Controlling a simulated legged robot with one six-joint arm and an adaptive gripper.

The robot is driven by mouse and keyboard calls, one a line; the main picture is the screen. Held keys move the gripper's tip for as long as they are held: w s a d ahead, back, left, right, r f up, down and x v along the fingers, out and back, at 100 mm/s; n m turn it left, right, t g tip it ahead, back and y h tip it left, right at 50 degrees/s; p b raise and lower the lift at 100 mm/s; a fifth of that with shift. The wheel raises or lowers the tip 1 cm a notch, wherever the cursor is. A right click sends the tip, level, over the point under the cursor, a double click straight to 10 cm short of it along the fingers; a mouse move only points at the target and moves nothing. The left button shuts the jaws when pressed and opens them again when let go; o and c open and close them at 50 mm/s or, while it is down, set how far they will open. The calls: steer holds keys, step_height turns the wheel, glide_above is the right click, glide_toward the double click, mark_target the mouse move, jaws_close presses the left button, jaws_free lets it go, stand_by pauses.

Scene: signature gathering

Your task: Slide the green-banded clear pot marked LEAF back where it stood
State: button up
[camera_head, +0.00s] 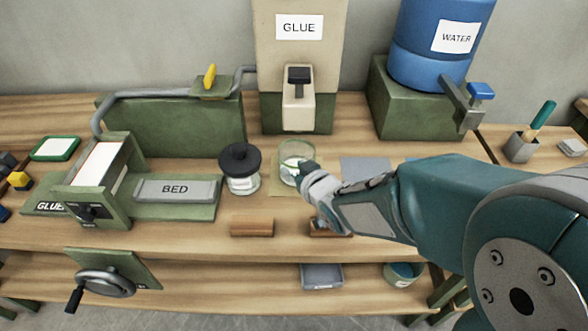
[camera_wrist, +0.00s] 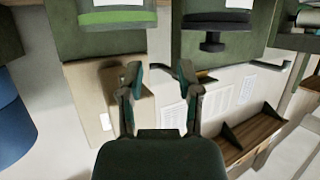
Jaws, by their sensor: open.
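A clear, open-topped pot with a green band (camera_head: 289,149) stands on the bench just in front of the glue dispenser. In the wrist view, its green band (camera_wrist: 118,16) and part of a white label show at the top edge; the lettering is not readable. My gripper (camera_head: 309,172) is at the pot's near right side and overlaps it in the head view. I cannot tell whether it touches. In the wrist view my gripper (camera_wrist: 156,72) has its fingers spread, with nothing between them.
A black-lidded pot (camera_head: 240,171) stands left of the clear pot. A tan square (camera_head: 283,188) lies around the clear pot and a grey square (camera_head: 365,169) lies to its right. The GLUE dispenser (camera_head: 298,60) and WATER barrel (camera_head: 430,45) stand behind. A brown block (camera_head: 251,227) lies in front.

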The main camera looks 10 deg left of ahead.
mark_target(283, 156)
steer(key=x, duration=0.9)
steer(key=shift+w+a+f, duration=0.1)
steer(key=shift+w+f, duration=0.05)
steer(key=shift+w, duration=0.25)
steer(key=shift+d, duration=0.5)
steer(key=shift+a, duration=0.2)
jaws_close()
steer(key=shift+a, duration=0.25)
